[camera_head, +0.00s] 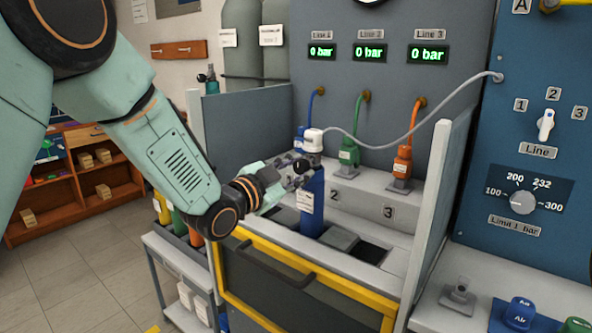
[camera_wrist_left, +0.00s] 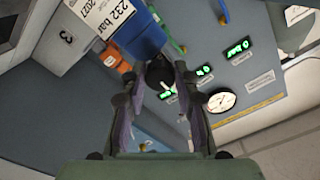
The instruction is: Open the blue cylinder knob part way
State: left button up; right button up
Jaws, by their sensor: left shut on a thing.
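The blue cylinder (camera_head: 312,205) stands upright in the bench, with a white fitting (camera_head: 312,140) on its top. In the left wrist view the cylinder (camera_wrist_left: 138,28) comes in from the top with a white label reading 232 bar. My left gripper (camera_head: 292,172) is at the left of the cylinder's upper part. In the wrist view its fingers (camera_wrist_left: 160,82) are shut around the dark knob (camera_wrist_left: 159,70) at the cylinder's end. The fingers partly hide the knob, and its turn angle cannot be told. My right gripper is not in view.
A grey hose (camera_head: 430,118) runs from the white fitting to the blue panel (camera_head: 545,95) at right. Green (camera_head: 348,150) and orange (camera_head: 403,160) valves stand behind. Three line displays (camera_head: 368,53) read 0 bar. A grey side wall (camera_head: 437,200) bounds the bench at right.

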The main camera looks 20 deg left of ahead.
pick_arm(q)
grip_shut()
jog(key=shift+r+n+p, duration=0.15)
jog(key=shift+n+p, duration=1.1)
jog(key=shift+n, duration=0.25)
jog(key=n+p, duration=0.3)
jog(key=n, duration=0.1)
jog(key=shift+n, duration=0.6)
jog(key=o, duration=0.9)
grip_release()
